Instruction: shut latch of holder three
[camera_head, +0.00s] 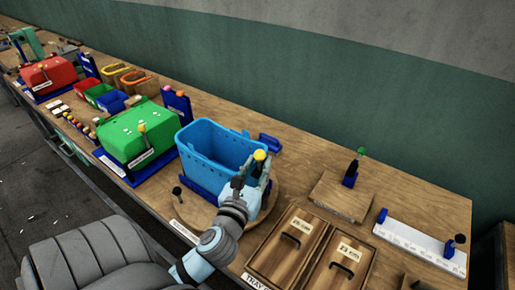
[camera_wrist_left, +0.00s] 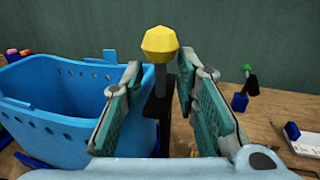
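A latch lever with a yellow ball knob (camera_head: 260,155) stands upright beside the blue basket (camera_head: 217,152); I cannot read a number on its holder. In the left wrist view the yellow knob (camera_wrist_left: 160,44) rises above a dark stem. My left gripper (camera_head: 257,172) is open around this lever. In the left wrist view its two teal-padded fingers (camera_wrist_left: 160,75) stand on either side of the stem, with the knob above the tips. Whether a finger touches the stem cannot be told. The lever's base is mostly hidden by the gripper. My right gripper is not in view.
The basket sits on a round wooden board (camera_head: 196,211), with a dark knob (camera_head: 177,191) in front. A green press (camera_head: 135,133) and red press (camera_head: 48,75) stand left. Wooden lids (camera_head: 287,246) lie right.

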